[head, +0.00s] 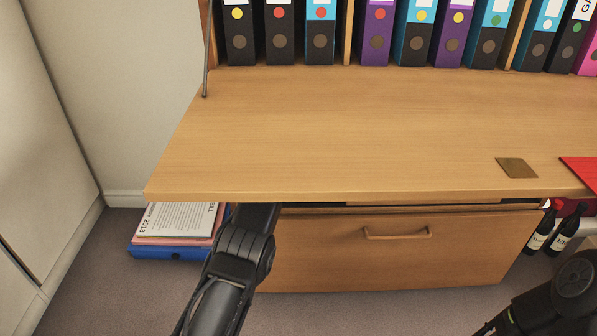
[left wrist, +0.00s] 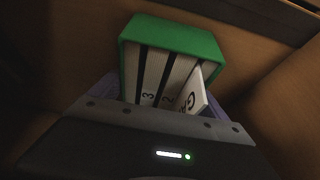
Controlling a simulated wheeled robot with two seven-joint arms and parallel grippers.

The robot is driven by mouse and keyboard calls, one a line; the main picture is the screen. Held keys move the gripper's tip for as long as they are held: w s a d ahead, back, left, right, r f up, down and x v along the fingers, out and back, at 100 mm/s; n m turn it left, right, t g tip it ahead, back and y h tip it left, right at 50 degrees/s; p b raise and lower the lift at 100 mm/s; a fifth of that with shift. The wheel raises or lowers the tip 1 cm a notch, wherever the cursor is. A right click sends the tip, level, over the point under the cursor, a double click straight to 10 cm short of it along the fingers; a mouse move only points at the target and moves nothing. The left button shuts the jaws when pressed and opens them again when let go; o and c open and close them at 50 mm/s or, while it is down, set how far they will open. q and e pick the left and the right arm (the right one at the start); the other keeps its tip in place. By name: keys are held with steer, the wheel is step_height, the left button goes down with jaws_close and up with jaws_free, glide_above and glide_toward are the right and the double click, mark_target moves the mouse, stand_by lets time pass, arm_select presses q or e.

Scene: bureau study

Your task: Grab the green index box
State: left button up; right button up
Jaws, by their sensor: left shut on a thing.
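The green index box (left wrist: 175,37) shows in the left wrist view, with dark dividers and white cards standing in it, some marked with numbers or letters. It sits between wooden walls, and its near part is hidden behind my left gripper (left wrist: 150,105). My left gripper is shut on the box, though its fingertips are mostly hidden. In the head view my left arm reaches under the desk top beside the drawer, and the gripper and box are hidden there. My right arm shows at the lower right of the head view, but its gripper is out of view.
The desk top (head: 330,130) overhangs the wooden drawer front (head: 400,250). Several binders stand at its back. A brass-coloured plate (head: 516,167) and a red item (head: 580,172) lie at right. Papers on a blue box file (head: 160,252) lie at left; bottles (head: 540,232) stand at lower right.

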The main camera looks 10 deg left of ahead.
arm_select(q)
steer(key=c, duration=0.5)
steer(key=shift+r, duration=0.2)
arm_select(e)
steer(key=shift+r, duration=0.15)
